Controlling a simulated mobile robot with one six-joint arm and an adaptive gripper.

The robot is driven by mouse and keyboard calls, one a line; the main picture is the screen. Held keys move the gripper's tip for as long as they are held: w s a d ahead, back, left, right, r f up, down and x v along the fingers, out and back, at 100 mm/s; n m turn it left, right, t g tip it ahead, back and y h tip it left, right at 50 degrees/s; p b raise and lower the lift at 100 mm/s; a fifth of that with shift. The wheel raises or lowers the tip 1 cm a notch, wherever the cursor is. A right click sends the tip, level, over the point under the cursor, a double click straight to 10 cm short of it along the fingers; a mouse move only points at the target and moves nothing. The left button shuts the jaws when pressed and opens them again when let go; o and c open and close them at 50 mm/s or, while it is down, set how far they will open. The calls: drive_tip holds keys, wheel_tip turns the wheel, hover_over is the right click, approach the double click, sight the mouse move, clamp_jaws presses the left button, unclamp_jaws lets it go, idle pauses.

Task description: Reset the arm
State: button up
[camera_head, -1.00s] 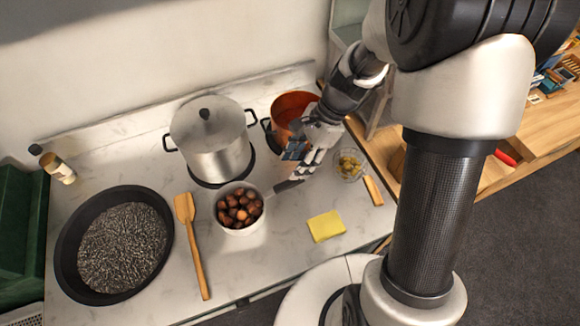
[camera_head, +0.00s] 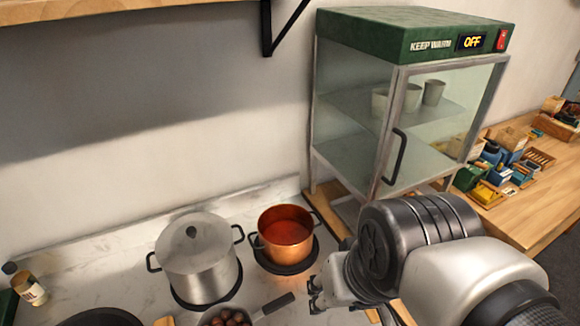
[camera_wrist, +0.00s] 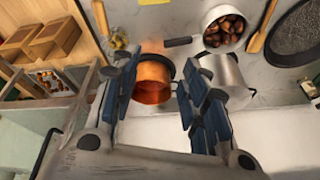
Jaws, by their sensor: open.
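My gripper (camera_wrist: 158,78) is open in the wrist view, with nothing between its blue-padded fingers. In the head view my gripper (camera_head: 316,292) shows only partly, at the lower middle, right of a saucepan's dark handle (camera_head: 278,303). The rest of my arm fills the lower right and hides part of the counter there. In the wrist view the copper pot (camera_wrist: 152,80) appears beyond and between the fingers, apart from them. The saucepan of chestnuts (camera_wrist: 222,28) lies farther off, clear of the gripper.
A lidded steel pot (camera_head: 195,262) and the copper pot (camera_head: 286,240) stand on the counter. A glass warming cabinet (camera_head: 400,45) reading OFF, its door shut, stands behind my arm. A shelf bracket (camera_head: 268,30) hangs above. Small boxes (camera_head: 500,165) crowd the wooden table at right.

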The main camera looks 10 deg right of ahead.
drive_tip(key=shift+s+d+r+n+t, duration=0.15)
drive_tip(key=shift+s+d+n, duration=0.05)
drive_tip(key=shift+s+n, duration=0.2)
drive_tip(key=shift+s+d+r+n+t, duration=0.1)
drive_tip(key=shift+s+d+n+t, duration=0.1)
drive_tip(key=shift+s+n, duration=0.15)
drive_tip(key=shift+f, duration=0.1)
drive_tip(key=shift+f+b, duration=0.4)
drive_tip(key=shift+b, duration=0.15)
drive_tip(key=shift+c, duration=0.2)
